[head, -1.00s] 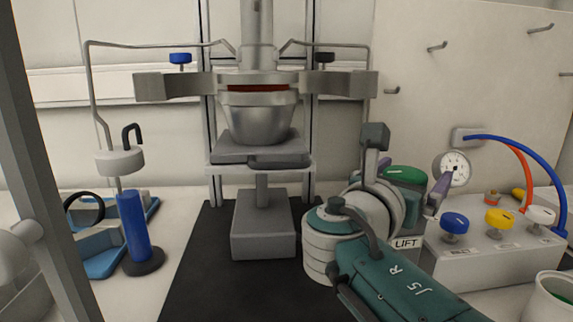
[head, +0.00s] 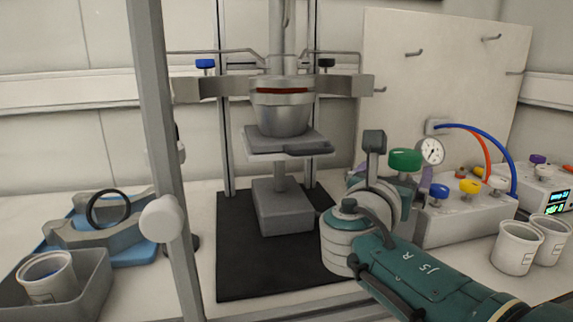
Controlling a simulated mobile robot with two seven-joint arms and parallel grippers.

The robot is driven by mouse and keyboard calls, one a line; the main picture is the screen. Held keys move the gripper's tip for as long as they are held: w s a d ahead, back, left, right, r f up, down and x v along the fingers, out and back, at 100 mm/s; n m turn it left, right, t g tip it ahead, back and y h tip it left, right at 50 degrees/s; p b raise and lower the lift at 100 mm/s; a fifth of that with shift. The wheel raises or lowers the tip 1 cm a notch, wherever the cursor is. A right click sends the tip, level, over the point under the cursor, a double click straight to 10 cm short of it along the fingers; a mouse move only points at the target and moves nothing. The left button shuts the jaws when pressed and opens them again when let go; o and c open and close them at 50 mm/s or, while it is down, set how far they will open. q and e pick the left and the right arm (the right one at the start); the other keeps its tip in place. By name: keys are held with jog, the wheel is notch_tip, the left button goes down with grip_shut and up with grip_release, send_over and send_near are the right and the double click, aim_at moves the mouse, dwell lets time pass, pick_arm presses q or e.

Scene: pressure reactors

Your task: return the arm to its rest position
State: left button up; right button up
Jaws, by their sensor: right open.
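My right arm comes in from the lower right, and its green and white wrist stands in front of the control box. My right gripper (head: 420,187) is beyond the wrist, mostly hidden by it, with a purple part showing by the green knob (head: 405,160). It is open and I see nothing held in it. The metal reactor vessel (head: 284,116) sits in its clamp above the grey lift platform (head: 284,142), left of my arm and apart from it. My left gripper is not in view.
A grey post (head: 161,120) with a white knob (head: 161,218) stands in the left foreground. A control box (head: 465,219) with a gauge (head: 431,151) and coloured knobs is right of my wrist. White cups (head: 516,248) stand at right. A grey bin (head: 92,290) is at lower left.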

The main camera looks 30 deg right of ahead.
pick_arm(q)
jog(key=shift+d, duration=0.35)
pick_arm(e)
jog(key=shift+d, duration=0.15)
jog(key=shift+s+d+r+m, duration=0.1)
jog(key=shift+s+d+m, duration=0.05)
jog(key=shift+s+m, duration=0.15)
jog(key=s+a+f+m+g+y+p, duration=0.1)
jog(key=s+a+m+g+y+p, duration=0.15)
jog(key=s+m+p, duration=0.4)
jog(key=s+a+f+m+g+y+p, duration=0.1)
jog(key=s+m+g+y+p, duration=0.2)
jog(key=s+m, duration=0.6)
jog(key=s+a+r+m+y+p, duration=0.3)
jog(key=s+a+y, duration=0.25)
jog(key=a, duration=0.25)
jog(key=s+a+r+m+y+p, duration=0.3)
jog(key=s+a+y, duration=0.25)
jog(key=a, duration=0.35)
pick_arm(q)
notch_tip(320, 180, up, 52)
jog(key=p, duration=3.7)
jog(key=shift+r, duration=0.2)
pick_arm(e)
notch_tip(320, 180, up, 37)
jog(key=d, duration=0.1)
jog(key=shift+s+h, duration=0.15)
jog(key=shift+h, duration=0.3)
